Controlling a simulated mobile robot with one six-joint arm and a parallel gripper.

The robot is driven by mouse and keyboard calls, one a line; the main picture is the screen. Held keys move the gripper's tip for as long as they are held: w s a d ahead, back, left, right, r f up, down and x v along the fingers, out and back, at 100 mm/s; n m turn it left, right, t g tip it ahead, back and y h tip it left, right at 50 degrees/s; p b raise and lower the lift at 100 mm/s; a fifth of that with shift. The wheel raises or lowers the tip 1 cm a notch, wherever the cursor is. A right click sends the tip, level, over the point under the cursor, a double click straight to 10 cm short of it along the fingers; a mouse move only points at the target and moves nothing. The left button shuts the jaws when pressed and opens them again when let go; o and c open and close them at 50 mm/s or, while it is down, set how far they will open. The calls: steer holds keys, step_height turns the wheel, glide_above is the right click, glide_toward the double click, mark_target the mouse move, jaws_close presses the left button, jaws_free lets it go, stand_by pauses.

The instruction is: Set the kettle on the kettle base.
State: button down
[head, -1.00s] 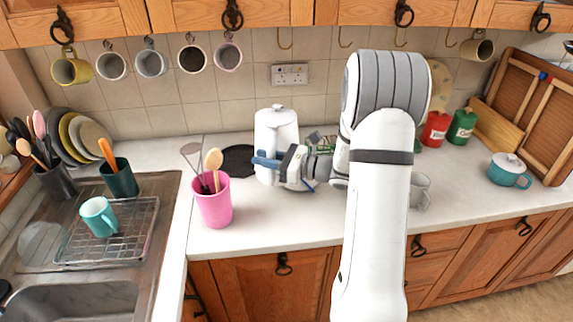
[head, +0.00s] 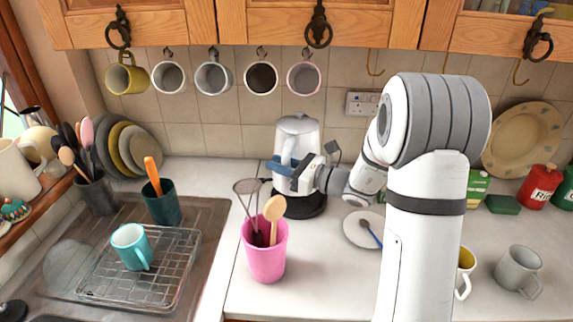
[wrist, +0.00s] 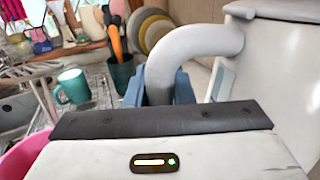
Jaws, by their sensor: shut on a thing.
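The kettle (head: 298,132), white-grey with a lid, is upright at the back of the counter in the head view. My gripper (head: 283,174) is shut on its handle, with blue fingers on either side. In the wrist view, the curved grey handle (wrist: 205,45) passes between the blue fingers (wrist: 160,88), and the kettle body (wrist: 278,65) is at the right. The black round kettle base (head: 305,208) lies under the kettle. My gripper hides much of the kettle's bottom, so I cannot tell whether it touches the base.
A pink pot (head: 266,258) with utensils stands close in front of the base. A small plate (head: 362,230) lies to the right. Mugs hang on the wall behind, and a grey mug (head: 517,270) stands at the far right. A drying rack (head: 180,275) is on the left.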

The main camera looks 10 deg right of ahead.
mark_target(283, 185)
steer(key=shift+d+f+b, duration=0.15)
steer(key=shift+f+b, duration=0.7)
steer(key=shift+f, duration=0.45)
steer(key=shift+d+f+b, duration=0.15)
steer(key=shift+f+b, duration=0.7)
steer(key=shift+f, duration=0.4)
steer(key=shift+d, duration=0.1)
steer(key=shift+f+b, duration=0.55)
steer(key=shift+b, duration=0.15)
steer(key=c, duration=1.5)
jaws_free()
steer(key=shift+c, duration=0.2)
steer(key=shift+f, duration=0.25)
steer(key=v, duration=1.1)
